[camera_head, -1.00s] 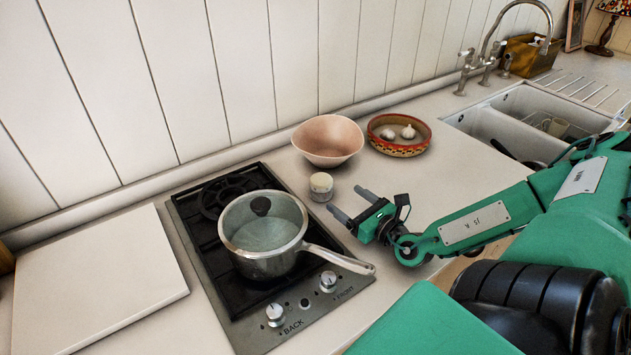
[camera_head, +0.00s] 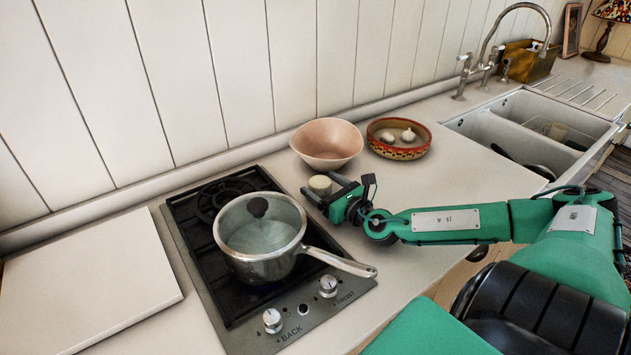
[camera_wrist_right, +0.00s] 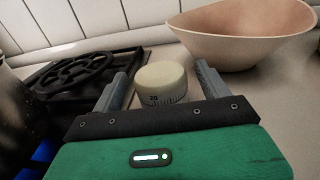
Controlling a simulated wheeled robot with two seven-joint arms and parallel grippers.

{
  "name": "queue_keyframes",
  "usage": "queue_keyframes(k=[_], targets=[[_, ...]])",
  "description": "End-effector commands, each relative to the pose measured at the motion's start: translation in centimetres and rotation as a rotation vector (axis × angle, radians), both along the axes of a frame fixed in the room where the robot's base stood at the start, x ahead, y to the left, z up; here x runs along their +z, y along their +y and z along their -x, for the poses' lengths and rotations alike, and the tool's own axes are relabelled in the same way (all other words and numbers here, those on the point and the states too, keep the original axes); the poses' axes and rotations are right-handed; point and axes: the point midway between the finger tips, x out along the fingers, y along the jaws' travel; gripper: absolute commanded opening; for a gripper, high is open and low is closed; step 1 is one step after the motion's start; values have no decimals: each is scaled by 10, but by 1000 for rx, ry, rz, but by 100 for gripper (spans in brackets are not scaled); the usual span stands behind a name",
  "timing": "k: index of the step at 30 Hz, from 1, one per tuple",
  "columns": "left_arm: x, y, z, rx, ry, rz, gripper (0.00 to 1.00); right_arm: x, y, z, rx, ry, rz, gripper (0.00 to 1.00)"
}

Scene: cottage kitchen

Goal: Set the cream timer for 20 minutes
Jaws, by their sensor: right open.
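The cream timer (camera_head: 320,184) is a small round drum standing on the worktop, between the hob and the pink bowl. In the right wrist view the timer (camera_wrist_right: 162,84) shows a dark scale around its lower side, with a number that looks like 20 facing me. My right gripper (camera_head: 322,190) is open, with one finger on each side of the timer. In the wrist view the right gripper's fingers (camera_wrist_right: 160,88) show gaps to the timer on both sides. The timer's lower part is partly hidden by the gripper. My left gripper is not in view.
A lidded saucepan (camera_head: 262,240) stands on the black hob (camera_head: 200,265), its handle pointing towards my right arm. A pink bowl (camera_head: 327,143) is just behind the timer. A patterned dish (camera_head: 398,150) holds garlic. A white board (camera_head: 90,285) lies left; the sink (camera_head: 520,125) is right.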

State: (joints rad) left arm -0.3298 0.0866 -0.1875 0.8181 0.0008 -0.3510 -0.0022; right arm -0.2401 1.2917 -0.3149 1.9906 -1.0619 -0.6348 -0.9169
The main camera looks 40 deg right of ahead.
Motion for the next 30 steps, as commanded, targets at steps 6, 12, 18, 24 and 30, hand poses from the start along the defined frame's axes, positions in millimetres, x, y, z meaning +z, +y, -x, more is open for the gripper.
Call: queue_keyframes(k=[6,12,18,24,30], targets=[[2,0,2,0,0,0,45,1,-1,-18,-2,-3,-1,77],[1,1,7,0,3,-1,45,0,0,-28,-1,-1,0,77],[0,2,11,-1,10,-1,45,0,0,-31,1,0,-1,77],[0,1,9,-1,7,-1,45,0,0,-31,1,0,0,76],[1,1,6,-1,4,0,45,0,0,-31,1,0,0,36]])
